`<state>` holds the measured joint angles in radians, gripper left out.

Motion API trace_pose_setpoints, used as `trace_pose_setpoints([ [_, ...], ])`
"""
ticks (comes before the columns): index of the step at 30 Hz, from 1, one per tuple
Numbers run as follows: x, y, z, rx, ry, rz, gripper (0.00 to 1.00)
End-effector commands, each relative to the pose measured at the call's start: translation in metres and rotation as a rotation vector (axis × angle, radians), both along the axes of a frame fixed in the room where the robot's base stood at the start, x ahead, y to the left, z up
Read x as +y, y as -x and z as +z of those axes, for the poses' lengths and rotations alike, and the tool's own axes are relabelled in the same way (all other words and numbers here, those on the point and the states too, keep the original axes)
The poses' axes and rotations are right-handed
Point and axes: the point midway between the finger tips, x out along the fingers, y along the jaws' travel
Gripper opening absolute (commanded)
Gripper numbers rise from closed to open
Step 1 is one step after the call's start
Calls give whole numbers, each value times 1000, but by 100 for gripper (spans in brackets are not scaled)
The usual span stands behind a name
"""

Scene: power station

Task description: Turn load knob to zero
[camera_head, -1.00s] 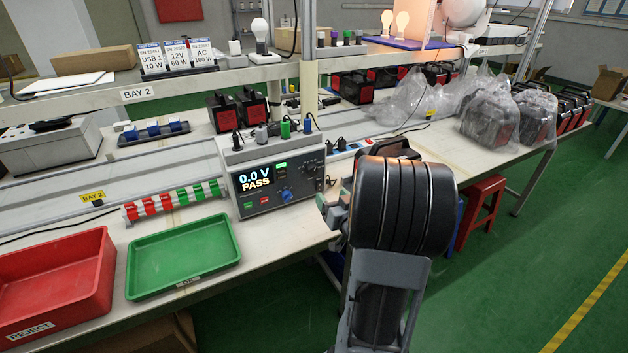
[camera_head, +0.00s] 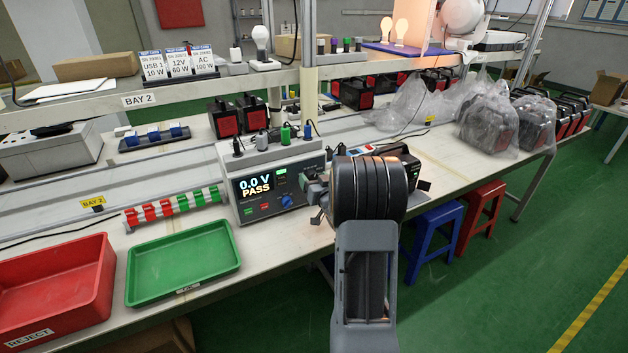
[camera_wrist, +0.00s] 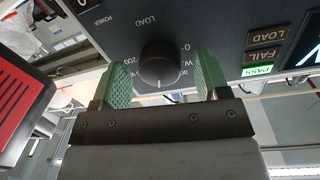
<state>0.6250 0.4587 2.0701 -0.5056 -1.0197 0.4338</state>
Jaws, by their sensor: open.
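The load knob (camera_wrist: 160,63) is a dark round knob under the word LOAD on the tester's dark panel, upside down in the wrist view. A small white mark shows at its lower edge in that view, with printed numbers around it. My gripper (camera_wrist: 163,68) is open, its two green-padded fingers on either side of the knob, with gaps still visible. In the head view my gripper (camera_head: 314,188) is at the right part of the tester (camera_head: 262,190) front and hides the knob. The tester's screen (camera_head: 255,187) reads 0.0 V PASS.
A blue knob (camera_head: 287,200) sits on the panel just left of my gripper. A green tray (camera_head: 185,292) and a red REJECT bin (camera_head: 90,300) stand at left. A black and red unit (camera_wrist: 22,110) is close by in the wrist view. Blue (camera_head: 437,215) and red stools stand right.

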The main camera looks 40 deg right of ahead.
Motion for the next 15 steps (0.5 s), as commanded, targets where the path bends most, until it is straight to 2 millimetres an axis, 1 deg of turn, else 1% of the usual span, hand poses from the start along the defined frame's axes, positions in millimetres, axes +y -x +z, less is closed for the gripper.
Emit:
trace_pose_setpoints([
  [10, 0, -2, 0, 1, -1, 0, 68],
  [15, 0, -2, 0, 0, 0, 0, 51],
])
